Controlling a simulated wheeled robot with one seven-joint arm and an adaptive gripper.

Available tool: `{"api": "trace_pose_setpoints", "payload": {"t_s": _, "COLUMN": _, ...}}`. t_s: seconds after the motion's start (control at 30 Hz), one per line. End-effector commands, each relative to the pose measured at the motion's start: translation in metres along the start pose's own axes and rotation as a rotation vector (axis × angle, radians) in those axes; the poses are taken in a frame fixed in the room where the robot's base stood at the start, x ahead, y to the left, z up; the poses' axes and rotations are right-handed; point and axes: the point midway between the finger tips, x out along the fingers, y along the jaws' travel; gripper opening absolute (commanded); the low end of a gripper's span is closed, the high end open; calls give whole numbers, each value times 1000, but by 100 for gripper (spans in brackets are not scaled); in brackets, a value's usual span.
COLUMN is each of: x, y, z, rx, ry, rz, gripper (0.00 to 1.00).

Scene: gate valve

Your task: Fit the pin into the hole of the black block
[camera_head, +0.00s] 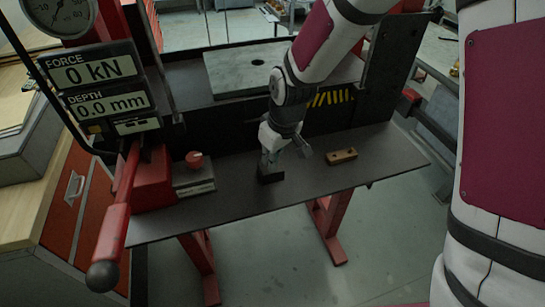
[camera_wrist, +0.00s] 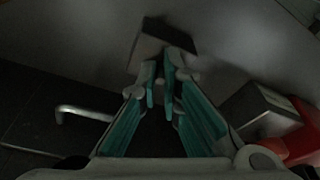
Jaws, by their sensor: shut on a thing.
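The black block (camera_head: 270,176) stands on the dark press table, right below my gripper (camera_head: 268,158). In the wrist view the block (camera_wrist: 147,52) lies just beyond the fingertips of my gripper (camera_wrist: 162,82). The teal-padded fingers are close together, shut on a thin thing that I take to be the pin. The pin itself is mostly hidden between the fingers. The block's hole is not clear in either view, so I cannot tell whether the pin is over it or in it.
A wooden block with holes (camera_head: 341,156) lies to the right on the table (camera_head: 235,205). A grey box with a red knob (camera_head: 194,178) stands to the left, beside the red press base and lever (camera_head: 118,205). The display (camera_head: 97,85) reads 0 kN and 0.0 mm.

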Motion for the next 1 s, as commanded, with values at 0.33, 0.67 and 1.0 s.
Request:
{"api": "trace_pose_setpoints", "payload": {"t_s": 0.33, "x": 12, "y": 0, "z": 5, "rx": 1, "ry": -8, "rz": -4, "gripper": 0}}
{"api": "trace_pose_setpoints", "payload": {"t_s": 0.67, "x": 13, "y": 0, "z": 6, "rx": 3, "ry": -13, "rz": -4, "gripper": 27}}
{"api": "trace_pose_setpoints", "payload": {"t_s": 1.0, "x": 12, "y": 1, "z": 8, "rx": 3, "ry": -16, "rz": -4, "gripper": 27}}
